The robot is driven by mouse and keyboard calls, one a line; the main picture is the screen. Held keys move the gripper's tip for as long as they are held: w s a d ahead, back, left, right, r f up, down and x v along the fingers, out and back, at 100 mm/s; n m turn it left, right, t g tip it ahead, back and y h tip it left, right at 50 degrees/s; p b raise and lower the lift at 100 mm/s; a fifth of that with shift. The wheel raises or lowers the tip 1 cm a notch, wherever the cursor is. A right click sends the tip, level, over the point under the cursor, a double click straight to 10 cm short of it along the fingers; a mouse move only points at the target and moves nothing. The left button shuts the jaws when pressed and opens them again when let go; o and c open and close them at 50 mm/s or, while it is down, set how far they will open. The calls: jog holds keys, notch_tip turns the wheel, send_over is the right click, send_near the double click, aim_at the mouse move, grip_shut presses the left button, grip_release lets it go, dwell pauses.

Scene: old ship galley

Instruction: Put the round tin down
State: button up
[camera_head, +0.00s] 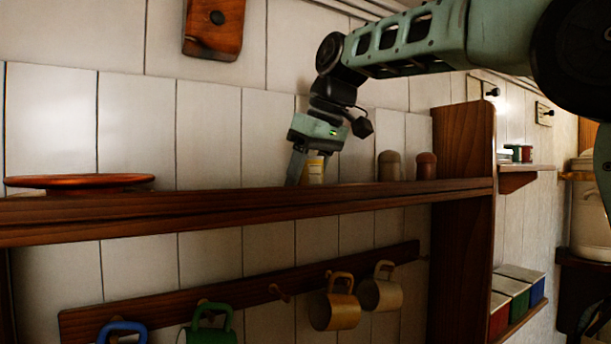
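A small round tin (314,171), yellow with a pale label, is at the top wooden shelf, right of the shelf's middle. It looks upright; the shelf's front edge hides its base, so I cannot tell whether it rests on the board. My gripper (303,172) reaches down to it from above, tilted. One finger shows along the tin's left side, its tip low near the shelf edge. The other finger is not clearly visible, so I cannot tell whether the gripper is closed on the tin. The shelf (240,209) runs across the picture.
Two shakers, one tan (389,165) and one reddish brown (427,166), stand right of the tin, before the wooden upright (463,150). A reddish plate (80,182) lies far left. The shelf between plate and gripper looks clear. Mugs (335,308) hang below.

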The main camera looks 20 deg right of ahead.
jog(key=shift+f, duration=0.1)
jog(key=o, duration=1)
jog(key=v, duration=1.2)
jog(key=shift+a, duration=0.1)
